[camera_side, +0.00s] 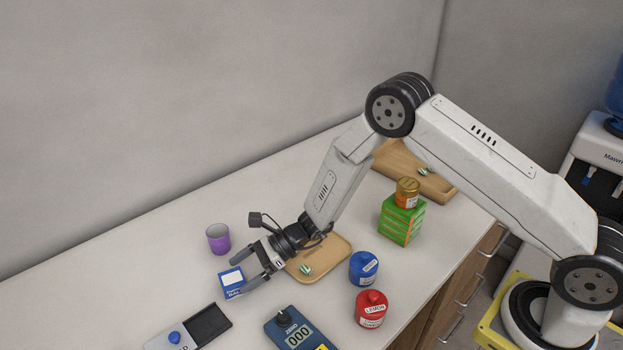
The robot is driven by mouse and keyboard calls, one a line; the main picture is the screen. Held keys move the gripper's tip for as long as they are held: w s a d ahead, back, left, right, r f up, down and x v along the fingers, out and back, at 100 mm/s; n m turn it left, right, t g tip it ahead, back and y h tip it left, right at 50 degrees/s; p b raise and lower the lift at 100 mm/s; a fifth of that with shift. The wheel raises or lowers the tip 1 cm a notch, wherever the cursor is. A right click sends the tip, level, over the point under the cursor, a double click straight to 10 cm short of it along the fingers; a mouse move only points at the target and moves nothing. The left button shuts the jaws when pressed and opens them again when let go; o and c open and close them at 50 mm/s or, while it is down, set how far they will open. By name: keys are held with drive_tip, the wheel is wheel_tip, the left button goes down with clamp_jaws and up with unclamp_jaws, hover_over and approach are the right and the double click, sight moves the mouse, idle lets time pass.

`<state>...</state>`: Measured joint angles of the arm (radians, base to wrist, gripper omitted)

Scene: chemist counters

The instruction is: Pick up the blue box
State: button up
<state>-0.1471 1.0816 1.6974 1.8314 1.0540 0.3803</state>
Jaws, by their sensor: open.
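The blue box (232,282), with a white label panel, sits on the white counter at the lower left of the side view. My gripper (241,275) is low over the counter, its two dark fingers open and pointing left toward the box. The fingertips are at the box, one near its upper edge and one near its lower right edge. I cannot tell whether either finger touches it.
A purple cup (218,239) stands just behind my gripper. A wooden board (330,268) lies under my wrist. Blue (364,268) and red (371,308) jars, green boxes (401,220) and a blue meter (298,330) stand right. A dark tray (208,325) lies in front.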

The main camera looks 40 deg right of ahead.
sight(233, 278)
drive_tip(key=shift+x, duration=1.55)
drive_tip(key=c, duration=1.2)
drive_tip(key=shift+r, duration=0.2)
drive_tip(key=shift+r, duration=0.75)
drive_tip(key=s+d+r, duration=0.5)
drive_tip(key=s+r, duration=0.6)
drive_tip(key=s, duration=0.2)
drive_tip(key=shift+d, duration=0.2)
